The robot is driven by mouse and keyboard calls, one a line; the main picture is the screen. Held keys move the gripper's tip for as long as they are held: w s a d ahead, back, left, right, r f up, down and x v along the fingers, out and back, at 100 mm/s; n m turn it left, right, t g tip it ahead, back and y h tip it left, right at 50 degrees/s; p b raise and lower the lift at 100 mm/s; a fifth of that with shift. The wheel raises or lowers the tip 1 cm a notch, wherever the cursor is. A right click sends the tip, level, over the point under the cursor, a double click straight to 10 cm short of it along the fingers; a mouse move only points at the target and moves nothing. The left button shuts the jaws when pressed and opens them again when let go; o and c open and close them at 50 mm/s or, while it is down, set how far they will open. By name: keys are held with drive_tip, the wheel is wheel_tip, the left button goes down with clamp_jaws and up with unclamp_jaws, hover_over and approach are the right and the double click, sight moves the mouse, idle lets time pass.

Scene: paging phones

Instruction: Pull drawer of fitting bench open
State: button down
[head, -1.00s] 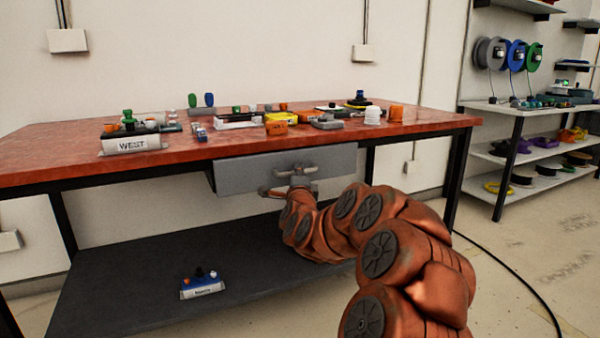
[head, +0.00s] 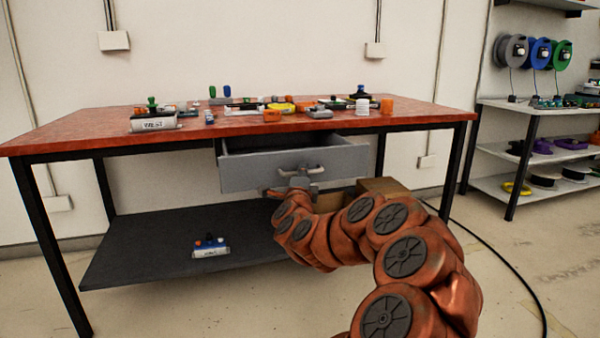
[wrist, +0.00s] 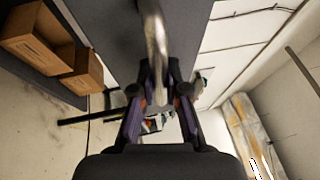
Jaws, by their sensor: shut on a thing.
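The fitting bench (head: 75,134) has a red top and dark legs. Its grey drawer (head: 245,177) hangs under the top and stands partly open, with its inside showing above the front panel. A metal bar handle (head: 318,168) is on the drawer front. My gripper (head: 298,182) is at the handle, at the end of my orange arm. In the wrist view my gripper (wrist: 158,95) has its two fingers closed around the handle (wrist: 153,38), with the grey drawer front (wrist: 110,25) beyond it. What lies inside the drawer is hidden.
Phone parts and a box labelled WEST (head: 153,123) lie on the bench top. Cardboard boxes (head: 383,186) show behind my arm. A shelf rack (head: 535,108) stands at right, and a black cable crosses the floor.

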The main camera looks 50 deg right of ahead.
drive_tip(key=shift+s, duration=0.3)
drive_tip(key=shift+a, duration=0.1)
drive_tip(key=c, duration=1.4)
unclamp_jaws()
drive_tip(key=shift+c, duration=0.2)
drive_tip(key=shift+w, duration=0.1)
drive_tip(key=shift+r, duration=0.1)
